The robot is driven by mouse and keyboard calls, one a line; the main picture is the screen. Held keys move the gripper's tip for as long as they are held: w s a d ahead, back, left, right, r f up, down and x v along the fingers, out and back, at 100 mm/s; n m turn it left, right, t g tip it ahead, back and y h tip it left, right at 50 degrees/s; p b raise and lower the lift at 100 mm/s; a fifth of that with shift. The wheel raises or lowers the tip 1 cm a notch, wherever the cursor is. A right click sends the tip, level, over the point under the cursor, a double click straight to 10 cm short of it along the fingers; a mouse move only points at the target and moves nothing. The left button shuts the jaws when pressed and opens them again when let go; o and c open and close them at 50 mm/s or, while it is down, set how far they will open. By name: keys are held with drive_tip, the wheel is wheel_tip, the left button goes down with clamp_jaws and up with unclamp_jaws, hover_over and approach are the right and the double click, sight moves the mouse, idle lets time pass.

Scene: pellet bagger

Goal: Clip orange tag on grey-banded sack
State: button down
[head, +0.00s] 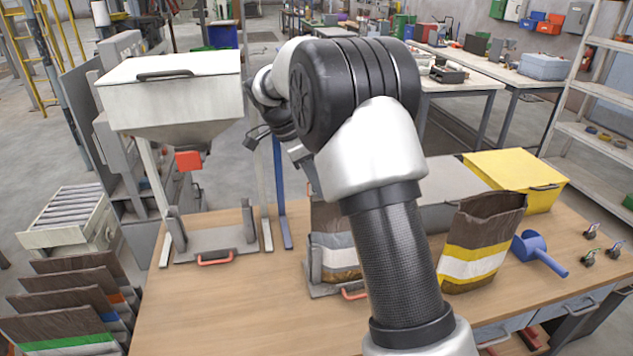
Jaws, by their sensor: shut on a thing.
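The grey-banded sack (333,241) stands upright in a grey holder on the wooden table. It is brown with grey and white bands, and my arm hides its right side. My gripper (298,153) shows only in part behind my arm, above and slightly left of the sack. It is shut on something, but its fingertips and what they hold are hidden. I cannot make out an orange tag. Several small clips with coloured tags (588,257) lie at the right end of the table; none looks clearly orange.
A brown sack with yellow and white bands (475,255) stands right of my arm. Beside it are a blue scoop (540,252) and a yellow box (515,175). A white hopper (172,95) stands at left above an empty holder (215,243). The table's front left is clear.

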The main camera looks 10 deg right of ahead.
drive_tip(key=c, duration=1.7)
unclamp_jaws()
drive_tip(key=shift+s+f, duration=0.15)
drive_tip(key=shift+f, duration=0.3)
drive_tip(key=shift+o, duration=0.9)
drive_tip(key=shift+r, duration=0.1)
drive_tip(key=shift+r, duration=0.1)
drive_tip(key=p+v, duration=0.1)
drive_tip(key=v, duration=1.6)
drive_tip(key=shift+p, duration=0.35)
drive_tip(key=shift+r, duration=0.25)
